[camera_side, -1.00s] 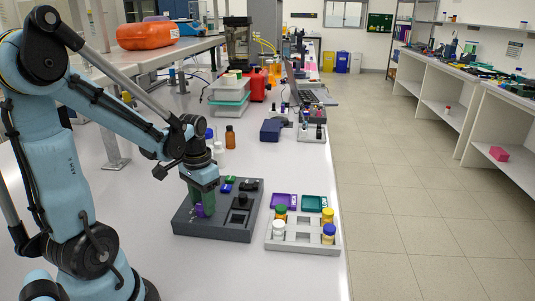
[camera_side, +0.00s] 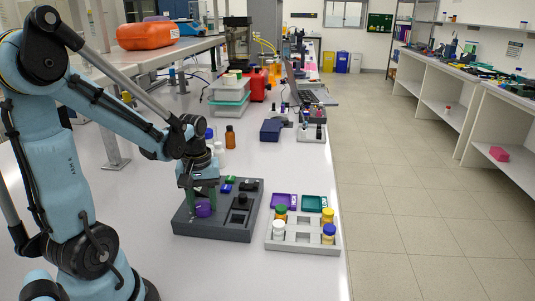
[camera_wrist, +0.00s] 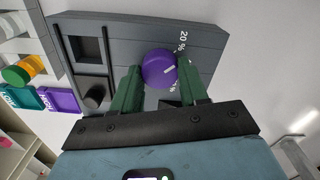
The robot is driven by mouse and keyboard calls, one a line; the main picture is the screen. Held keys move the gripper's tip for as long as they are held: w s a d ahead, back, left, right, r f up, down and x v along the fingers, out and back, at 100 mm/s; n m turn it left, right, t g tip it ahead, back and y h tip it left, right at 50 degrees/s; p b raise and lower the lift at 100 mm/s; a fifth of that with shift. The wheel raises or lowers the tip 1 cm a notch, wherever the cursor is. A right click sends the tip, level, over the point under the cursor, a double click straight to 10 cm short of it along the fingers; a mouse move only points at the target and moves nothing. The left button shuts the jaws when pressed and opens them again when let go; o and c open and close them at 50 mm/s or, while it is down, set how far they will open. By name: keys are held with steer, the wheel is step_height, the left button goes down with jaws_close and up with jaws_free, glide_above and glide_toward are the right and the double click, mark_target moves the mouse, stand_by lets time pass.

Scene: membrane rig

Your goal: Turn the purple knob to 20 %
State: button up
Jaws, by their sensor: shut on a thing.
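The purple knob (camera_side: 203,209) sits on the left part of the dark grey panel (camera_side: 235,231). In the wrist view the purple knob (camera_wrist: 159,68) lies between the green fingers of my gripper (camera_wrist: 157,84), which is shut on it. A light pointer line on the knob's top points up and right, toward the printed "20 %" mark (camera_wrist: 183,41). Another % mark beside the right finger is partly hidden. In the side view my gripper (camera_side: 202,196) points down over the knob.
A light rack (camera_side: 303,248) with several capped vials stands to the right. Bottles (camera_side: 230,136) stand behind. The bench's front right is clear.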

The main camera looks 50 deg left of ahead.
mark_target(203, 205)
steer(key=shift+n, duration=0.6)
steer(key=o, duration=1.1)
steer(key=shift+c, duration=0.2)
steer(key=shift+r, duration=0.1)
step_height(203, 205, up, 12)
